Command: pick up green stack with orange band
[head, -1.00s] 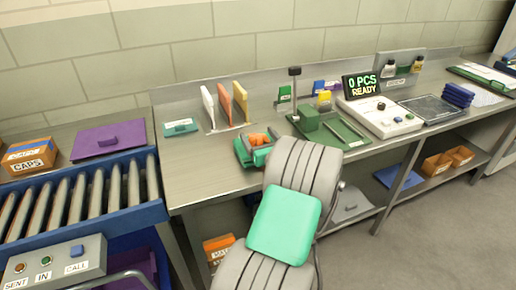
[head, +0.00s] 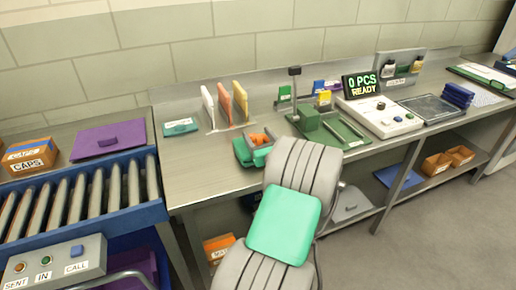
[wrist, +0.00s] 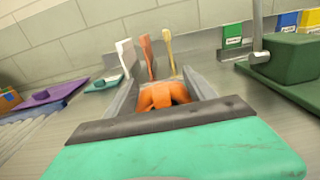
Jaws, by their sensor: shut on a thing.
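My gripper (head: 256,147) is over the front part of the metal bench, beyond my grey and teal arm. It is shut on the green stack with the orange band. The orange band (wrist: 163,96) shows between the two grey fingers in the wrist view, and it also shows in the head view (head: 258,138). Most of the green part is hidden by my gripper and its teal housing. I cannot tell whether the stack touches the bench.
White, orange and yellow upright panels (head: 225,104) stand behind my gripper. A teal flat packet (head: 181,127) lies to their left. A green press (head: 309,119) and a white console (head: 380,117) stand right. A roller conveyor (head: 90,198) with a purple folder (head: 108,140) behind it is left.

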